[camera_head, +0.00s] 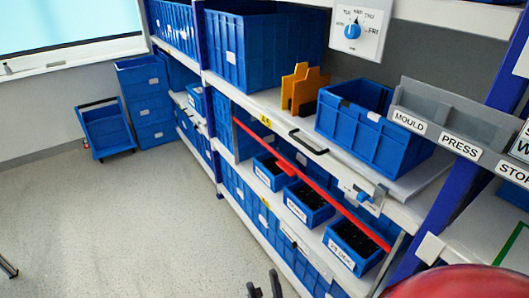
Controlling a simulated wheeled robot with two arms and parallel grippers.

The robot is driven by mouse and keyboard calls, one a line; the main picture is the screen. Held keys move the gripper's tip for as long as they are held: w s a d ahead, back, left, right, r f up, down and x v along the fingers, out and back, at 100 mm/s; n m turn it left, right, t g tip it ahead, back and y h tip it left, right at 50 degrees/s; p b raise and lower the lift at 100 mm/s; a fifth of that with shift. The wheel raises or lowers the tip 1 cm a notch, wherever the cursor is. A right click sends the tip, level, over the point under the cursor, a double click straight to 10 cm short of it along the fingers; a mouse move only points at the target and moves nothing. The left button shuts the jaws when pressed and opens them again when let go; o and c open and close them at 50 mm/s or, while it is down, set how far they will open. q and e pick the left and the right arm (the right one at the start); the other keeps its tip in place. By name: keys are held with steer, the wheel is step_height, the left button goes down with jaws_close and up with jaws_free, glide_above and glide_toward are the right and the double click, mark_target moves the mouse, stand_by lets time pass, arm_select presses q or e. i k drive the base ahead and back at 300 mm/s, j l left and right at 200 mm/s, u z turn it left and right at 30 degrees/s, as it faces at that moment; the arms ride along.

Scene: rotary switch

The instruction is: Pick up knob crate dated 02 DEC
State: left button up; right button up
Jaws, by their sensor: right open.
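Three small blue knob crates with dark contents and white labels stand in a row on a lower shelf: a far one (285,183), a middle one (322,214) and a near one (373,262). The near label seems to end in DEC, but I cannot read its day number surely. The other two labels are too small to read. A red bar (300,172) runs slantwise above and in front of the crates. My right gripper (264,289) is open and empty at the bottom edge, lower than the crates and apart from them. My left gripper is not in view.
A day dial with a blue knob (352,31) hangs at the top; another blue switch (366,197) sits on the shelf edge. A larger blue crate (350,130), an orange block (301,85) and a black handle (308,142) are above. The floor (130,220) at left is clear.

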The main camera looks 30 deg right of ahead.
mark_target(275, 170)
steer(key=i+j+z, duration=0.15)
steer(key=j, duration=0.15)
steer(key=i+j+z, duration=0.15)
steer(key=j, duration=0.15)
steer(key=i+j+z, duration=0.1)
steer(key=j, duration=0.2)
steer(key=i+j+z, duration=0.15)
steer(key=j, duration=0.2)
steer(key=z, duration=1.3)
